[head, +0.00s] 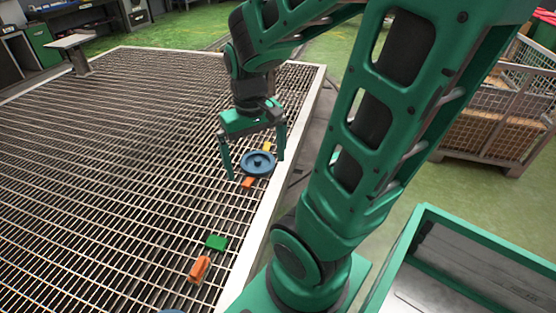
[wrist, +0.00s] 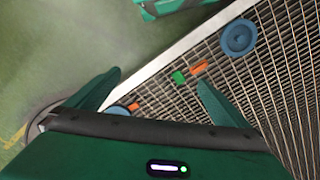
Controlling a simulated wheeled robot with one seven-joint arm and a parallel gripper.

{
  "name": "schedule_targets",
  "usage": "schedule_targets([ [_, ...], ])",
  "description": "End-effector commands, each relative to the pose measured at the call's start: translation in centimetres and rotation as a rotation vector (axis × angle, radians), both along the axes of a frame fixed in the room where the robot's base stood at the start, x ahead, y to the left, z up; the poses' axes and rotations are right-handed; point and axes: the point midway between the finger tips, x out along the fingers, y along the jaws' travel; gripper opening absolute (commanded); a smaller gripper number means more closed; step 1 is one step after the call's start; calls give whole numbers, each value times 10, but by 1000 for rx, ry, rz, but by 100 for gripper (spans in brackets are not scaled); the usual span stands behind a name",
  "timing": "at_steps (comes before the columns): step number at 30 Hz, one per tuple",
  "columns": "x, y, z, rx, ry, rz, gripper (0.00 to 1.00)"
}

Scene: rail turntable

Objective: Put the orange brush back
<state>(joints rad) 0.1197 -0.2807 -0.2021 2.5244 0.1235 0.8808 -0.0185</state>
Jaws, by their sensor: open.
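An orange piece (head: 200,269), which may be the brush, lies on the metal grating at the front, end to end with a green block (head: 216,242). In the wrist view, the orange piece (wrist: 198,68) and green block (wrist: 180,77) appear close together; I cannot tell if they are joined. My gripper (head: 256,168) is open and empty, its fingers pointing down on either side of a blue round disc (head: 258,162). A smaller orange piece (head: 248,183) shows at the disc's near edge and a yellow piece (head: 268,147) at its far edge. Whether these two connect under the disc is hidden.
A second blue disc (wrist: 238,38) lies beyond the orange piece. The grating has a pale metal rim (head: 262,222) along its right side. A green-rimmed bin (head: 420,222) stands at lower right, a wire crate (head: 490,125) behind it.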

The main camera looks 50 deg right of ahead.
Motion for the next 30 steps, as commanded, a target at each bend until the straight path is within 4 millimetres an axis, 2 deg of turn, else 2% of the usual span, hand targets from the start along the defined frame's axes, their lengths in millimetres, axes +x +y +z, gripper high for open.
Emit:
schedule_targets([
  [1, -13, -1, 8, 3, -8, -28, 100],
  [6, -49, -1, 24, 18, -11, -106, 100],
  [9, -64, 1, 30, 26, -10, -138, 100],
  [12, -73, -7, 33, 31, -9, -157, 100],
  [30, -76, -6, 34, 33, -9, -164, 100],
])
